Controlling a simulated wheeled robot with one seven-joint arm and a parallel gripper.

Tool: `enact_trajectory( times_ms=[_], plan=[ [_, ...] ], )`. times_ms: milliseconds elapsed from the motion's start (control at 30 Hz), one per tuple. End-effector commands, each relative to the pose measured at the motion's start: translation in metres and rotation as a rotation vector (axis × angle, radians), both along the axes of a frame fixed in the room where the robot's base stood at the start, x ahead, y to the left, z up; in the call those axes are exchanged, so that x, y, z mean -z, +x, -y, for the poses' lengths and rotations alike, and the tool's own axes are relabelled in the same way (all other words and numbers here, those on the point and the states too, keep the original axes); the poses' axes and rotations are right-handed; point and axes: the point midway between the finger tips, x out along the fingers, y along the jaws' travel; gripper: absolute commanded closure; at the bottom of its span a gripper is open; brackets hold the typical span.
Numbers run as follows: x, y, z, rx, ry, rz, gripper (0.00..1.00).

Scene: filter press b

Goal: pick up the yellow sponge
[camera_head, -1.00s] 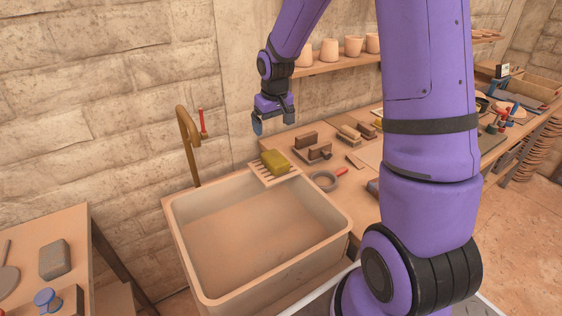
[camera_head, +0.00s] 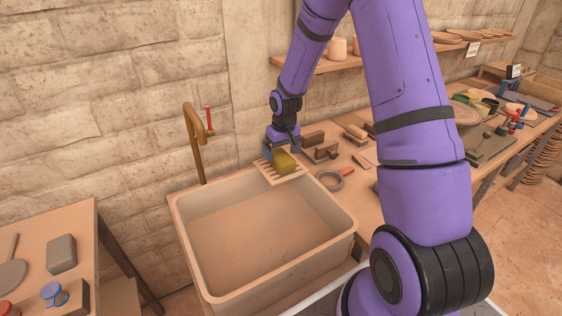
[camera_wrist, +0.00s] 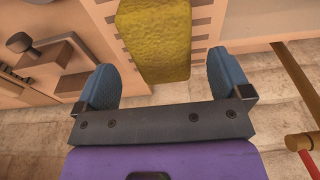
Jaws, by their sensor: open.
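The yellow sponge (camera_head: 284,162) lies on a slatted rack (camera_head: 263,168) at the back right corner of the sink. In the wrist view the sponge (camera_wrist: 155,38) shows at the top, between and just beyond the blue fingertips. My gripper (camera_head: 281,152) is open and empty, close behind the sponge in the head view. In the wrist view my gripper (camera_wrist: 163,80) has one finger to each side of the sponge's line, with gaps on both sides. I cannot tell the height of the fingertips over the sponge.
The empty sink (camera_head: 262,235) is in front of the rack. A brass faucet (camera_head: 196,140) with a red handle stands to the left. Brown blocks (camera_head: 318,146) and a round tool with a red handle (camera_head: 330,180) lie to the right. A shelf (camera_head: 335,62) runs along the wall above.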

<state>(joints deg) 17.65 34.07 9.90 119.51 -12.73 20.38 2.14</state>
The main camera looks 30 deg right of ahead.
Motion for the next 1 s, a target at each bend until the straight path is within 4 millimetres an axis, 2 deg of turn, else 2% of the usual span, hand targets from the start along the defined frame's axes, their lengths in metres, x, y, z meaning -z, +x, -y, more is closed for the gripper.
enact_trajectory(
  times_ms=[100, 233, 533, 567, 700, 800, 867, 1000],
  plan=[
    [0.02, 0.0, -0.002, -0.001, 0.001, -0.005, 0.04],
    [0.033, 0.002, -0.002, 0.0, 0.001, -0.002, 0.04],
    [0.037, 0.003, -0.001, 0.0, 0.001, 0.0, 0.04],
    [0.037, 0.003, -0.001, 0.0, 0.001, 0.0, 0.07],
    [0.037, 0.003, -0.001, 0.0, 0.001, 0.0, 0.39],
    [0.037, 0.003, -0.001, 0.0, 0.001, 0.0, 0.57],
    [0.037, 0.003, -0.001, 0.0, 0.001, 0.0, 0.61],
    [0.037, 0.003, -0.001, 0.0, 0.001, 0.0, 0.61]
  ],
)
